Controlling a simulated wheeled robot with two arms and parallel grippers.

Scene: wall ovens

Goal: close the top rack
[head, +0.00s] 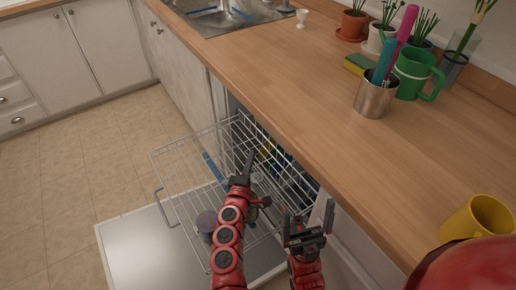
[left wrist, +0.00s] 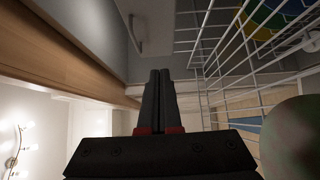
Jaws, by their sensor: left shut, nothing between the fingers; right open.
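The top rack (head: 186,152) is a white wire basket, pulled out from the dishwasher under the wooden counter. My left gripper (head: 250,158) is shut and empty, and from above it overlaps the rack's inner part. In the left wrist view the rack's wires (left wrist: 235,75) run just right of the left fingers (left wrist: 160,78); I cannot tell whether they touch. My right gripper (head: 308,228) is open and empty, close to the rack's right side. My left arm hides part of the rack.
The open dishwasher door (head: 150,250) lies flat below the rack. The counter (head: 300,90) overhangs the dishwasher opening and holds a metal cup (head: 372,100), a green mug (head: 412,75) and a yellow mug (head: 478,222). The tiled floor (head: 60,190) at left is clear.

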